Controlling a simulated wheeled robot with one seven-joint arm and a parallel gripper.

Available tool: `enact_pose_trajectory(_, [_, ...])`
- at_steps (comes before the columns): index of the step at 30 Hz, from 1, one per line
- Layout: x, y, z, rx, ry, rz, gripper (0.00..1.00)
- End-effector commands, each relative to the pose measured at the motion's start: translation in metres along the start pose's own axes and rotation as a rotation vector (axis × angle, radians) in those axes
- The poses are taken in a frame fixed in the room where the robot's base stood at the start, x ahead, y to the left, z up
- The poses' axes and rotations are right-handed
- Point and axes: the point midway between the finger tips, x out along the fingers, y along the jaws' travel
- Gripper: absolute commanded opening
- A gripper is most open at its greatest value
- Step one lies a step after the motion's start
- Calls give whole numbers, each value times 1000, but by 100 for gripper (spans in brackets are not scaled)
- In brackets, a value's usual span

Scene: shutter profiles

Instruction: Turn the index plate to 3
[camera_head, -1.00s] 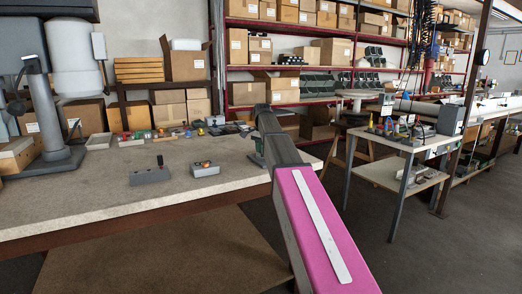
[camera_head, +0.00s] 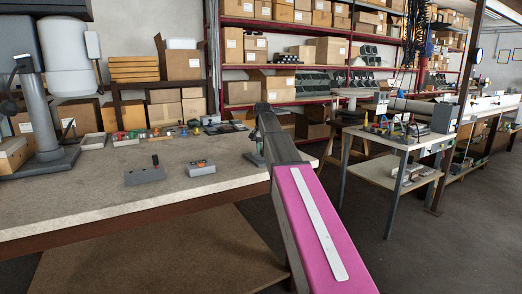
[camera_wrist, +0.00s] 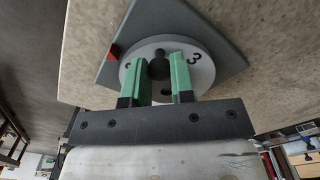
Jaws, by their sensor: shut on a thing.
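The index plate (camera_wrist: 204,70) is a pale round disc on a dark grey angular base (camera_wrist: 222,42), seen in the wrist view. A dark round knob (camera_wrist: 158,62) stands at its middle. The digit 3 shows at the disc's right side; another mark at the left is too small to read. A red pointer (camera_wrist: 113,52) sits at the disc's left edge, well away from the 3. My gripper (camera_wrist: 160,68) has green fingers on both sides of the knob and is shut on it. In the head view my arm hides most of this place.
The bench (camera_head: 90,205) also holds two small grey boxes, one with a black lever (camera_head: 145,175) and one with coloured buttons (camera_head: 201,168). Small parts lie along its back. A grey machine stand (camera_head: 45,150) is at the left. A side table (camera_head: 370,172) stands right, across open floor.

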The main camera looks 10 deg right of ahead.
Motion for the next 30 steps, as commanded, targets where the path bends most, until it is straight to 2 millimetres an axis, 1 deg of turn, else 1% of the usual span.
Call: enact_pose_trajectory(30, [0, 26, -7, -507, -1, 1, 0])
